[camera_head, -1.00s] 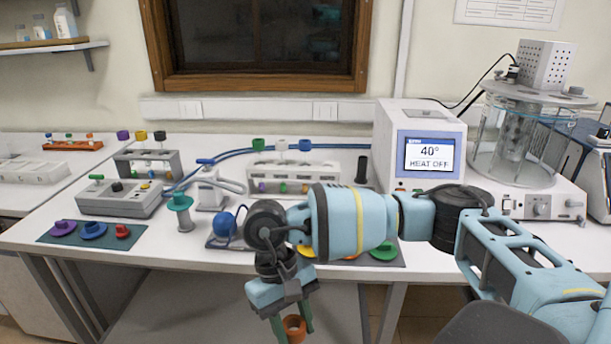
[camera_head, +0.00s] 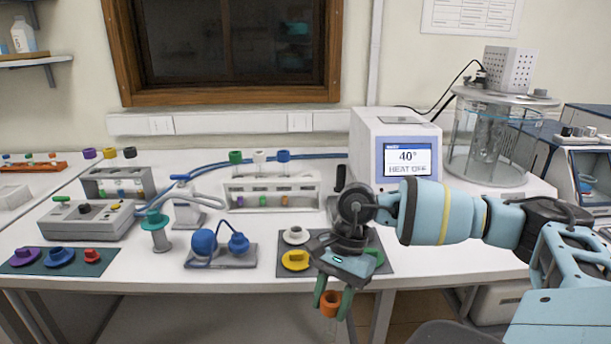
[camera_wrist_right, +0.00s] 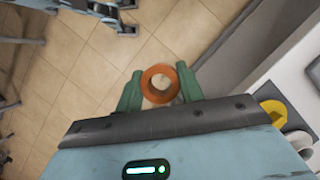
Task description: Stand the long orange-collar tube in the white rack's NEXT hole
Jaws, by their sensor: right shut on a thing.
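My right gripper (camera_head: 331,302) is shut on the orange-collar tube (camera_head: 330,303), in front of the bench's front edge. In the right wrist view the orange collar (camera_wrist_right: 159,72) sits between the two green fingers as an open ring; the tube's length below it is hidden in both views. The white rack (camera_head: 228,193) stands at the back of the bench, behind and left of my right gripper. Tubes with green (camera_head: 236,157), white (camera_head: 259,156) and blue (camera_head: 283,156) caps stand in it. My left gripper is not in view.
A mat with a yellow piece (camera_head: 295,260) and a white piece (camera_head: 296,235) lies beside my right gripper. A blue-domed stand (camera_head: 205,242) and a teal-topped spool (camera_head: 155,224) stand left of it. The heater with a screen (camera_head: 405,160) is behind my right arm.

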